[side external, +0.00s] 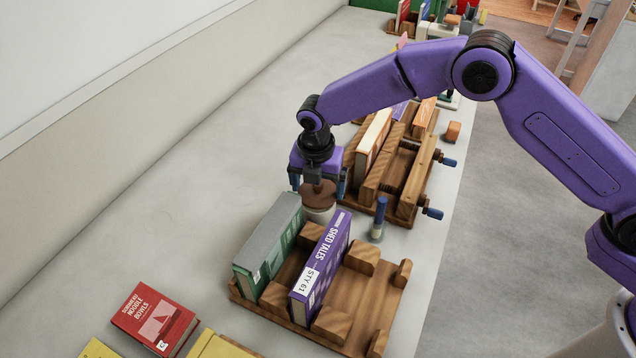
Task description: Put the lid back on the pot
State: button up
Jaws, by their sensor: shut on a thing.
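My gripper (318,187) points down behind the wooden book rack, its blue-tipped fingers shut on a brown rounded lid (319,196). Directly below the lid is a small pale pot (320,214), partly hidden by the books in front. The lid is at the pot's top; whether it touches the rim or hovers just above I cannot tell from this view.
A front wooden rack (366,296) holds a green book (268,245) and a purple book (322,262). A blue-handled brush (380,213) stands right of the pot. A wooden press (412,185) with books is behind. A red book (153,317) lies front left. The left counter is clear.

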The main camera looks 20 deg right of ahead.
jog(key=shift+f, duration=1)
dwell(1.2)
jog(key=o, duration=0.7)
jog(key=shift+r, duration=4.5)
